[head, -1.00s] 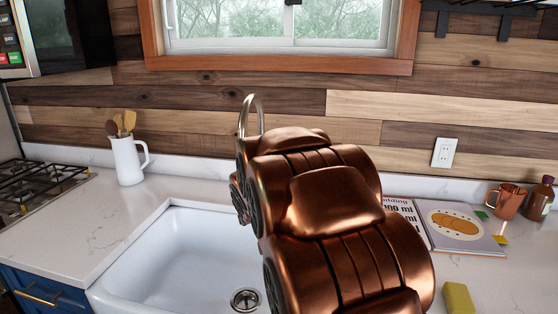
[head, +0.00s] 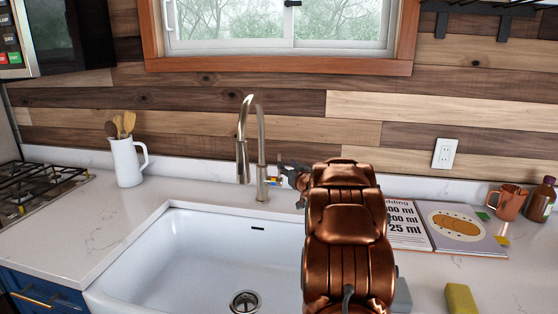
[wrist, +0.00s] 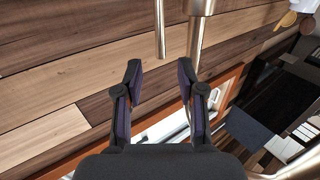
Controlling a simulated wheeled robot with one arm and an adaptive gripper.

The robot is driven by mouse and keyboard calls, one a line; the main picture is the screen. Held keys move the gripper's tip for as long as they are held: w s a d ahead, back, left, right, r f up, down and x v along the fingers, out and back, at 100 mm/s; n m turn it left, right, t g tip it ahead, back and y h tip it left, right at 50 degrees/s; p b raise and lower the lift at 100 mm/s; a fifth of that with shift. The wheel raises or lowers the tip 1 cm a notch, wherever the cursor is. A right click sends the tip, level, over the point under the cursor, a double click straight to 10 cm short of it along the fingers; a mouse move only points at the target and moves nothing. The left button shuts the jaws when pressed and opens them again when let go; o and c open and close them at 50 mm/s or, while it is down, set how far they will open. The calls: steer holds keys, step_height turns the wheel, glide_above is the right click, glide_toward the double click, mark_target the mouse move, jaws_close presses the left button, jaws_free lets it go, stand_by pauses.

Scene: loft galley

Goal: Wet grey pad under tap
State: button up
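The tap (head: 261,150) is a tall, curved metal spout behind the sink, and no water stream shows. It also appears at the top of the wrist view (wrist: 200,40). My gripper (head: 272,176) is beside the tap's lower body, on its right. In the wrist view its two dark fingers (wrist: 165,78) stand apart with nothing held between them. Whether a finger touches the tap, I cannot tell. A grey block (head: 402,297), which looks like the grey pad, lies on the counter right of the sink, mostly hidden behind my arm.
The white sink (head: 190,250) is empty where visible, its right part hidden by my arm. A yellow-green sponge (head: 460,299), an open book (head: 465,226), a copper mug (head: 508,202) and a brown bottle (head: 540,200) are at right. A white utensil jug (head: 127,162) stands at left.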

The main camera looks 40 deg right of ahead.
mark_target(280, 159)
steer(key=shift+p+x, duration=0.85)
steer(key=shift+x, duration=2.2)
steer(key=shift+w+d, duration=0.3)
steer(key=shift+w, duration=0.35)
jaws_close()
